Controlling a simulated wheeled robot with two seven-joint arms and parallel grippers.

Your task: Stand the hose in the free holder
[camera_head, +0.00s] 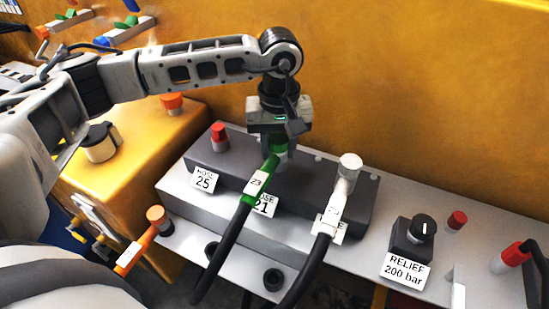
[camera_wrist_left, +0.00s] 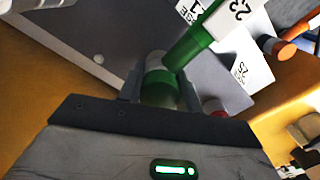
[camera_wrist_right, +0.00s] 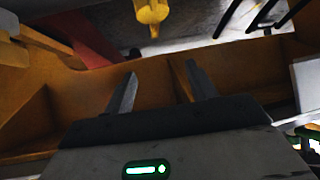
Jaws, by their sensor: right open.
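A black hose with a green elbow (camera_head: 262,179) and a tag reading 23 stands at the grey block (camera_head: 325,190), above a label that seems to end in 21. My left gripper (camera_head: 278,150) is over its upright white-and-green fitting. In the left wrist view the fingers of the left gripper (camera_wrist_left: 160,85) lie on both sides of this fitting (camera_wrist_left: 160,88); whether they press on it is unclear. Two dark round holders (camera_head: 273,279) show on the lower ledge, the other at its left (camera_head: 212,251). My right gripper (camera_wrist_right: 160,80) is open and empty in its wrist view.
A white-ended hose (camera_head: 344,187) stands right of the green one. A red cap (camera_head: 219,137) marks HOSE 25 at the left. An orange-ended part (camera_head: 140,248) sits at the front left. A RELIEF 200 bar knob (camera_head: 414,235) is at the right. The yellow wall (camera_head: 400,90) closes the back.

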